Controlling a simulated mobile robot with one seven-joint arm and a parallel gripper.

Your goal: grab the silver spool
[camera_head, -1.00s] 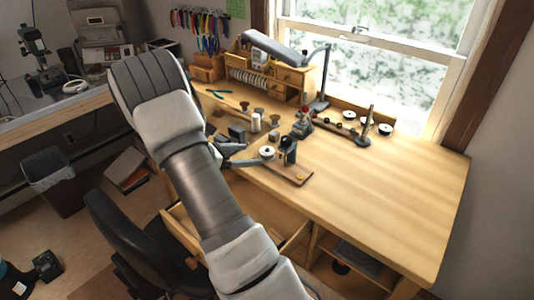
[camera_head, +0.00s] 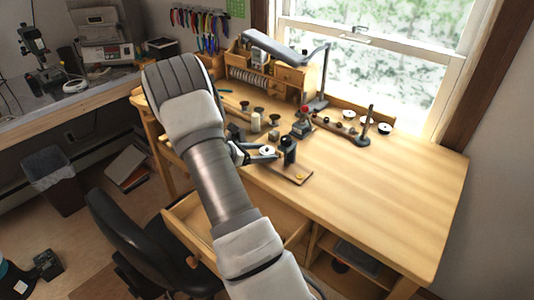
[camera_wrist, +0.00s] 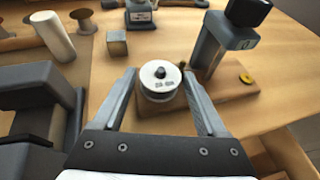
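The silver spool (camera_wrist: 160,82) stands upright on the bench, with a pale round top and a dark knob at its centre. It also shows in the head view (camera_head: 267,150), beside my gripper. My gripper (camera_wrist: 158,73) is open, with one finger to the left and one to the right of the spool. A gap shows between the spool and each finger at the top; contact lower down cannot be told. In the head view my gripper (camera_head: 262,155) is partly hidden behind my arm.
A dark grey clamp-like tool (camera_wrist: 222,40) on a wooden base stands just right of the spool. A white cylinder (camera_wrist: 52,36), a small grey block (camera_wrist: 117,43) and brown spools stand to the left. The bench's right side (camera_head: 390,190) is clear.

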